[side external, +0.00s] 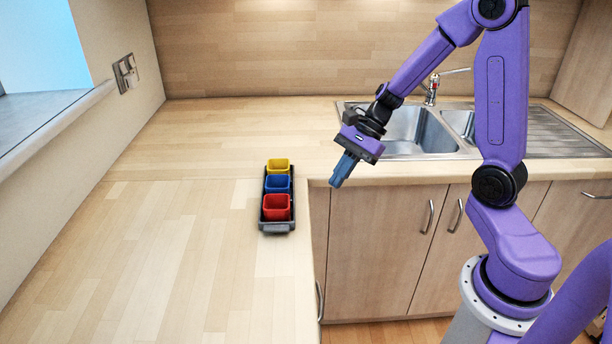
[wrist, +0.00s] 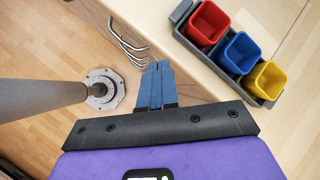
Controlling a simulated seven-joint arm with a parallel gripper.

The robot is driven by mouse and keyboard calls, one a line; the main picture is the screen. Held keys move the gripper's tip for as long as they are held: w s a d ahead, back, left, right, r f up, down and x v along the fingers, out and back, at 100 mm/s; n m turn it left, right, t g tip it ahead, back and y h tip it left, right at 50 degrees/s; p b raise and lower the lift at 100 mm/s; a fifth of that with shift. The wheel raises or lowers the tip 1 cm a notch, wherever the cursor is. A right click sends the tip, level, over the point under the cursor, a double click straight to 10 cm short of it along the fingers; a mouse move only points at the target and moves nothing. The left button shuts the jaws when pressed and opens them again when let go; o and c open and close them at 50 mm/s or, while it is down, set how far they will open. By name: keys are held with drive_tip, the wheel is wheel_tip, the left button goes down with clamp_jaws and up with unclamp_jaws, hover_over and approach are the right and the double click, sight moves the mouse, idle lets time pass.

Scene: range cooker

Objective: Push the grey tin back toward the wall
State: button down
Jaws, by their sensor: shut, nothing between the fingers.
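A long dark grey tray (side external: 278,228) stands on the wooden worktop near its inner corner; it is the only grey container in view and could be the grey tin. It holds a yellow cup (side external: 278,166), a blue cup (side external: 278,185) and a red cup (side external: 277,208) in a row. The tray also shows at the upper right of the wrist view (wrist: 222,66). My gripper (side external: 336,183) is shut and empty, its blue fingers pointing down. It hangs to the right of the tray, apart from it, by the worktop edge. The shut fingertips also show in the wrist view (wrist: 158,66).
The worktop (side external: 160,240) is clear left of and behind the tray. A wooden back wall (side external: 290,50) and a left wall with a socket (side external: 126,73) bound it. A steel sink (side external: 420,130) with a tap lies to the right. Cabinets with handles (side external: 428,215) stand below.

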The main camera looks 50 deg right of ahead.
sight(283, 176)
drive_tip(key=w+d+f+m+t+h, duration=0.15)
drive_tip(key=w+d+m+t, duration=0.4)
drive_tip(key=d+m, duration=0.55)
drive_tip(key=shift+n+g+y, duration=0.25)
drive_tip(key=shift+n+g, duration=0.15)
drive_tip(key=shift+g, duration=0.05)
drive_tip(key=x, duration=0.6)
drive_tip(key=d+x, duration=0.1)
drive_tip(key=x, duration=0.3)
drive_tip(key=shift+w+f, duration=0.2)
drive_tip(key=shift+w, duration=0.1)
drive_tip(key=shift+w+a, duration=0.85)
drive_tip(key=shift+w, duration=0.05)
drive_tip(key=shift+w+a, duration=0.55)
drive_tip(key=shift+w+a, duration=2.25)
drive_tip(key=shift+d, duration=0.1)
